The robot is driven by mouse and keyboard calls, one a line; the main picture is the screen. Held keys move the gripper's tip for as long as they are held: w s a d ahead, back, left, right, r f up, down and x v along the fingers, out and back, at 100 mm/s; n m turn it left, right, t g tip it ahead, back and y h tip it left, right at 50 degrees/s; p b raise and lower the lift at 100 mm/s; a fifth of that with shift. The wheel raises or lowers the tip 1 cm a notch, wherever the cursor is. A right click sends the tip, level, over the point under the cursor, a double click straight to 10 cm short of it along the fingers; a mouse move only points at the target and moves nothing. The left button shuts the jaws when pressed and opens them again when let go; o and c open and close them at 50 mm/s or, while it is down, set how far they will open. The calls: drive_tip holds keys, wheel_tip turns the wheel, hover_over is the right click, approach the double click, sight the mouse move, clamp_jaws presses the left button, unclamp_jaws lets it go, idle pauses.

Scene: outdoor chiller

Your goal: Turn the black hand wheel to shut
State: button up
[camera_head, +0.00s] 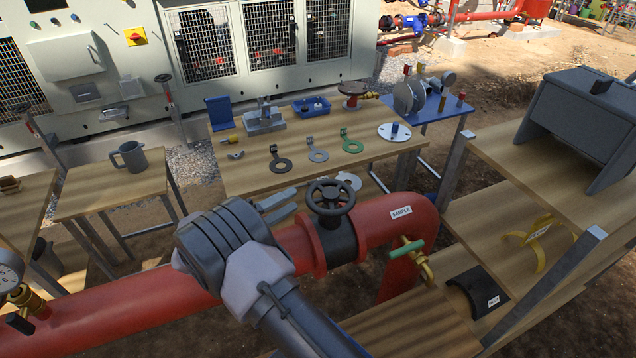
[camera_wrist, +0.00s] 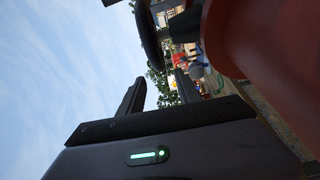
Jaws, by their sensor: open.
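The black hand wheel (camera_head: 330,198) sits on top of a black valve body (camera_head: 336,240) in the red pipe (camera_head: 402,212), beside a "SAMPLE" label. My gripper (camera_head: 288,202) is just left of the wheel in the head view, its grey fingers pointing toward it. The fingers are apart and nothing shows between them. I cannot tell their exact distance from the rim. In the wrist view, a dark curved piece (camera_wrist: 149,38), apparently the wheel's rim, shows beyond the fingers, and the red pipe (camera_wrist: 265,60) fills the right side.
A green-handled valve (camera_head: 408,250) stands on the pipe right of the wheel. A wooden table (camera_head: 235,180) with tools and ring-shaped keys is behind. A shelf unit (camera_head: 490,150) stands at the right. A pressure gauge (camera_head: 10,268) is at the far left.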

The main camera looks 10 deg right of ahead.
sight(318, 185)
drive_tip(key=x, duration=1)
clamp_jaws()
